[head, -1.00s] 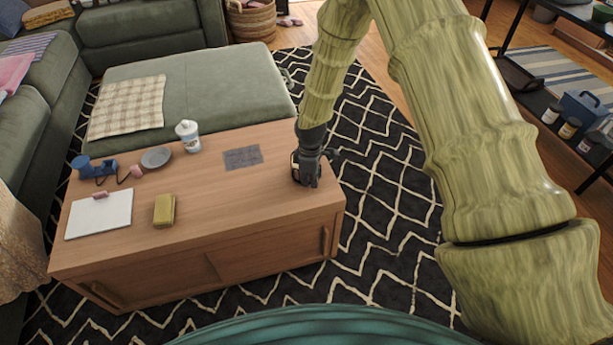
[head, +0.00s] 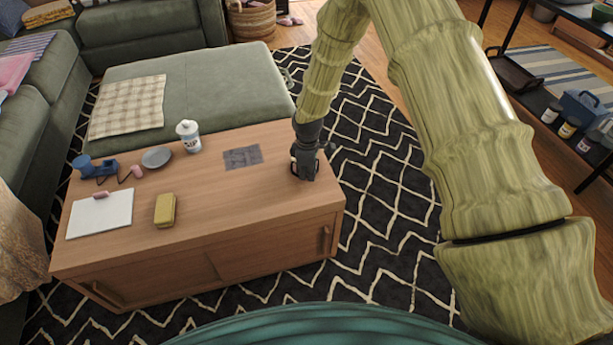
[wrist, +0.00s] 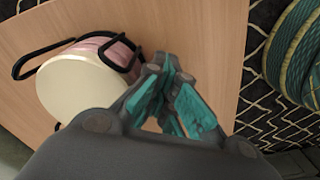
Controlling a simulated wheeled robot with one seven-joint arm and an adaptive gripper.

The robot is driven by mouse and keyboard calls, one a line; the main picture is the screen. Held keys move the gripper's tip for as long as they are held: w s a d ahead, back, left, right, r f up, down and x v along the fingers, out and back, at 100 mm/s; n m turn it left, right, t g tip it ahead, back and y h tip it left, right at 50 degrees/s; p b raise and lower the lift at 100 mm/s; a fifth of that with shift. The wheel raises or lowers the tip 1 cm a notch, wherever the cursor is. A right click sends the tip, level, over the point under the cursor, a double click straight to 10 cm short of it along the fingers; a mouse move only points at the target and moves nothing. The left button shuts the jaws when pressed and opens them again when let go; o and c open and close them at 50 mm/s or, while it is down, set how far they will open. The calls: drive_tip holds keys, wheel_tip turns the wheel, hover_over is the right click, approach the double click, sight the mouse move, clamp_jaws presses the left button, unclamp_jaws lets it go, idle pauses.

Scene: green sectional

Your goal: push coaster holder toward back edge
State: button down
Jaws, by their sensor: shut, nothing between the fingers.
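The coaster holder (wrist: 108,47) is a black wire frame around a stack of round cream and pink coasters. It lies on the wooden table in the wrist view, left of the fingers. In the head view it is almost wholly hidden by my gripper (head: 305,176), which is low over the table's right end. In the wrist view the teal fingers of my gripper (wrist: 168,75) are shut and empty, with the tips close beside the wire frame. I cannot tell whether they touch it.
The wooden table (head: 245,195) also bears a grey mat (head: 243,157), a white cup (head: 188,137), a grey dish (head: 156,158), a yellow case (head: 165,210) and a white notebook (head: 100,214). A green ottoman (head: 205,88) adjoins the table's back edge.

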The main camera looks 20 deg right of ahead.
drive_tip(key=shift+w, duration=0.1)
drive_tip(key=shift+w, duration=1.65)
drive_tip(key=shift+w, duration=0.1)
drive_tip(key=shift+w+a, duration=0.15)
drive_tip(key=shift+w, duration=1.45)
drive_tip(key=shift+w, duration=1.75)
drive_tip(key=shift+w, duration=0.1)
